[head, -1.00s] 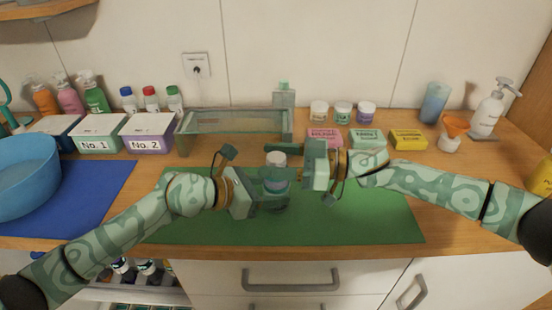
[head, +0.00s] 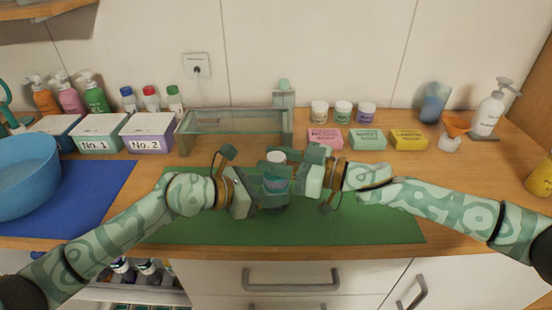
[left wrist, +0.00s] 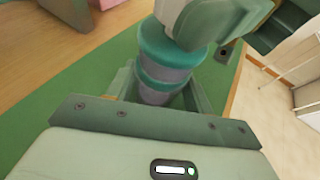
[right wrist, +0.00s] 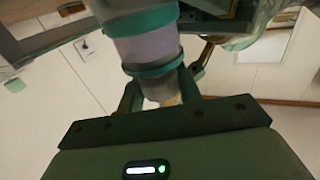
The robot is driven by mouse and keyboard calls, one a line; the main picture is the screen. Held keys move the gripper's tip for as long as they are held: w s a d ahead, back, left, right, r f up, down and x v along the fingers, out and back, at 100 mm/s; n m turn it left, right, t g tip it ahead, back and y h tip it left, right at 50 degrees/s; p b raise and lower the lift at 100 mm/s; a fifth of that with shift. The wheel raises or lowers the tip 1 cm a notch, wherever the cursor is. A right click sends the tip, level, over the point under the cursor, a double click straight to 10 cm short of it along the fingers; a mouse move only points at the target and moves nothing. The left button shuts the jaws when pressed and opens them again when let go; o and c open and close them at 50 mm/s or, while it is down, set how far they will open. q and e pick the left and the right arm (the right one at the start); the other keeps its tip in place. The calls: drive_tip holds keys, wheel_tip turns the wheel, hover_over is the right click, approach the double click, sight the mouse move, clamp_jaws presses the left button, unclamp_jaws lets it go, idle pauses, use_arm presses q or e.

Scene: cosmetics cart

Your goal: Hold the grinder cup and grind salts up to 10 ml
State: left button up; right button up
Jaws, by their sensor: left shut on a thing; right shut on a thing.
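The grinder (head: 276,185), a small upright cylinder with teal bands and a pale top, is held over the green mat (head: 370,228). My left gripper (head: 268,198) is shut around its lower part. My right gripper (head: 279,160) is shut on its upper part. In the left wrist view the grinder body (left wrist: 164,70) stands between my left fingers, with my right gripper (left wrist: 205,20) covering its top. In the right wrist view the banded body (right wrist: 145,45) leads into my right fingers. Salts and any fill marks cannot be made out.
A glass-topped stand (head: 235,122) is behind the grippers. Boxes No. 1 (head: 97,146) and No. 2 (head: 147,146) and a blue basin (head: 22,172) are left. Soap packs (head: 367,139) and small jars (head: 343,112) line the back right. The mat's right part is clear.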

drive_tip(key=m+t+h, duration=0.2)
drive_tip(key=t, duration=0.1)
drive_tip(key=m+t+h, duration=0.2)
drive_tip(key=m+t, duration=0.1)
drive_tip(key=t, duration=0.1)
drive_tip(key=shift+s+a+m+h, duration=0.2)
drive_tip(key=shift+m+h, duration=0.1)
drive_tip(key=shift+h, duration=0.1)
drive_tip(key=m+t+h, duration=0.2)
drive_tip(key=h, duration=0.1)
drive_tip(key=shift+w+r+m+t, duration=0.1)
drive_tip(key=shift+w+m+t, duration=0.05)
drive_tip(key=shift+m+t, duration=0.15)
drive_tip(key=shift+d+m+t+h, duration=0.15)
drive_tip(key=shift+m+t+h, duration=0.25)
drive_tip(key=shift+h, duration=0.5)
drive_tip(key=shift+w+d+m+h, duration=0.1)
drive_tip(key=shift+m+h, duration=0.2)
drive_tip(key=o, duration=1)
drive_tip(key=v, duration=1.2)
